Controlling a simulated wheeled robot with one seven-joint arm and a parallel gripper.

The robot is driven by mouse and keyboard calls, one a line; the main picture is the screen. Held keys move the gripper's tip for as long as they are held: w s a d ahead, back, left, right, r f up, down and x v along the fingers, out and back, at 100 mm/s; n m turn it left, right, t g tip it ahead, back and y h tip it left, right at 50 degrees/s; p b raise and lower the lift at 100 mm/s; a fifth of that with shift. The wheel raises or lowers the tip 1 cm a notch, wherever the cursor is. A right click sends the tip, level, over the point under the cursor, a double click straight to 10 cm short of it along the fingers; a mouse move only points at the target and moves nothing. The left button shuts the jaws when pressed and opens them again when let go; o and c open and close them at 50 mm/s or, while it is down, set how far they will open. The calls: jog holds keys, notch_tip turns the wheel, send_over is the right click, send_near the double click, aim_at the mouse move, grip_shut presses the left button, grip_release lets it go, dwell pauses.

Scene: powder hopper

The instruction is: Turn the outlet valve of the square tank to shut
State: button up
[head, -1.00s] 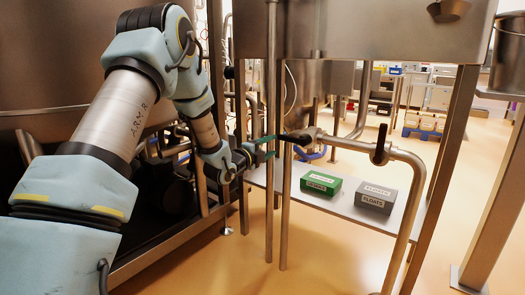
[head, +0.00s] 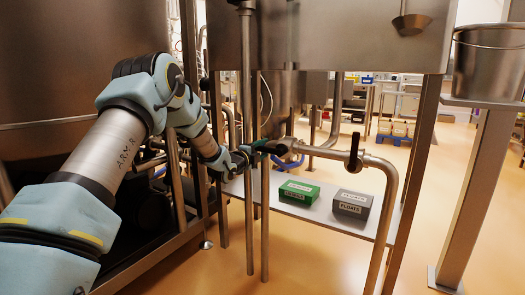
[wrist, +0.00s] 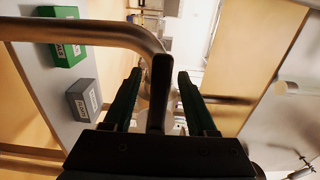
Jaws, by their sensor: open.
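My gripper (head: 268,148) is at the near valve on the steel pipe (head: 325,153), in the middle of the head view. Its green fingers are open in the wrist view (wrist: 160,76). A black valve lever (wrist: 160,88) stands between the two fingers, with a visible gap on each side. In the head view the fingers largely hide this lever. A second black lever (head: 355,150) stands upright farther right on the pipe, clear of my gripper. The square steel tank (head: 370,35) is above the pipe.
A green box (head: 298,191) and a grey box (head: 352,204) sit on a low shelf (head: 325,218) under the pipe. Thin vertical steel posts (head: 248,215) stand just in front of my gripper. A steel bucket (head: 488,65) is at right. Open floor lies at the right.

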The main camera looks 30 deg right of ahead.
grip_shut()
dwell(0.3)
dwell(1.1)
